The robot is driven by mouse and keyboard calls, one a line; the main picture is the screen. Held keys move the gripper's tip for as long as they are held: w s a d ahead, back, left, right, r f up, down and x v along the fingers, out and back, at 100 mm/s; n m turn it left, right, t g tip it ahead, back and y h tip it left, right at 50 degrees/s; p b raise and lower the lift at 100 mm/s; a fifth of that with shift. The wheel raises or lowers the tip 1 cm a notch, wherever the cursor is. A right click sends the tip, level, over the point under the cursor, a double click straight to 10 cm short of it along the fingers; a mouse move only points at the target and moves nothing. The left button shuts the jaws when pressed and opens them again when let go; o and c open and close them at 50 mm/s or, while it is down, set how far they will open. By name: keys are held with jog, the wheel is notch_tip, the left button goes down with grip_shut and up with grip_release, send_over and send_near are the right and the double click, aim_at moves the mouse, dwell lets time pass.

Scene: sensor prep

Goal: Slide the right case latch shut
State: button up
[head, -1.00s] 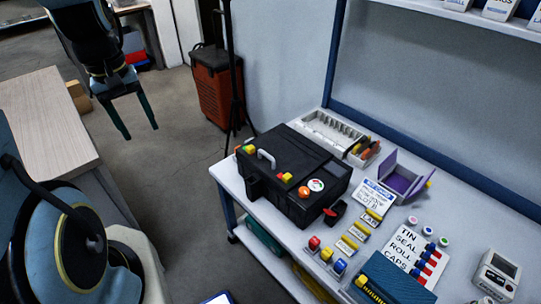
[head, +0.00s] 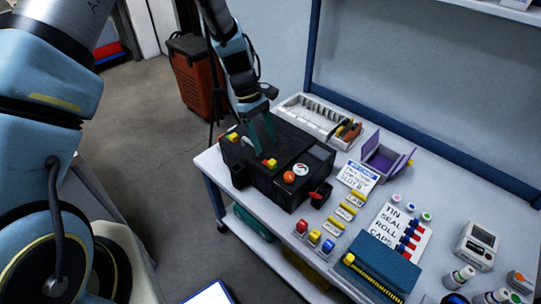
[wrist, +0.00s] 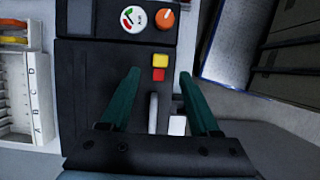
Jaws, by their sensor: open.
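The black case (head: 300,155) lies on the table. Its right latch (head: 269,163), a yellow piece beside a red one, sits on the top near the front edge; in the wrist view the latch (wrist: 160,67) lies ahead, between the fingertip lines. The left latch (head: 232,137) shows at the case's far left end. The grey handle (wrist: 153,112) lies between the finger lengths in the wrist view and is mostly hidden in the head view. My gripper (head: 263,145) is open and empty above the case, fingers down, straddling the latch line. Contact cannot be told.
A gauge (wrist: 132,19) and orange knob (head: 289,177) sit on the case to the latch's right. A slotted tray (head: 312,117) stands behind, a purple box (head: 385,155) and label card (head: 357,177) to the right. Colored buttons (head: 314,236) line the table's front.

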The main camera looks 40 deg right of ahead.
aim_at(272, 162)
jog(key=p+x, duration=0.1)
jog(key=x, duration=0.5)
jog(key=shift+f, duration=0.25)
grip_shut()
dwell(1.2)
